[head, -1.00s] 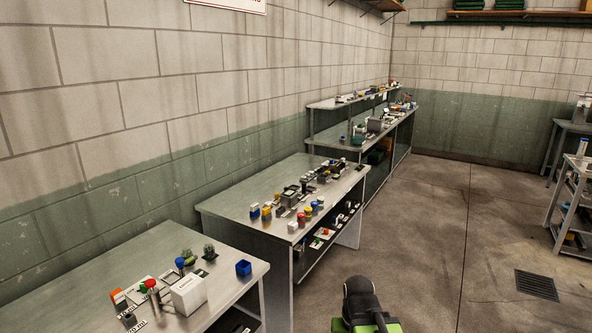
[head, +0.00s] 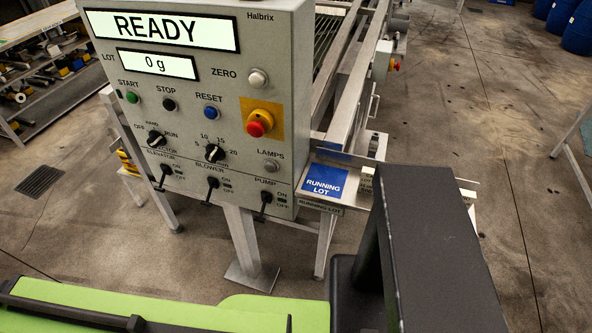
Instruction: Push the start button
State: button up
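The green start button (head: 133,97) is on the left of a grey control panel (head: 225,130), under the label START. A black stop button (head: 169,104) and a blue reset button (head: 211,112) sit to its right. Nothing covers the start button. The dark arm link (head: 430,245) at the lower right is mine; my gripper's fingers do not show.
The panel also has a red emergency knob (head: 259,122), a white zero button (head: 258,77), dials and toggle levers. It stands on a post with a floor plate (head: 251,277). A conveyor frame (head: 345,75) runs behind it. Open floor lies to the right.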

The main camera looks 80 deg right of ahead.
aim_at(131, 97)
jog(key=z, duration=1.25)
jog(key=k, duration=2)
jog(key=z, duration=0.7)
jog(key=i, duration=1)
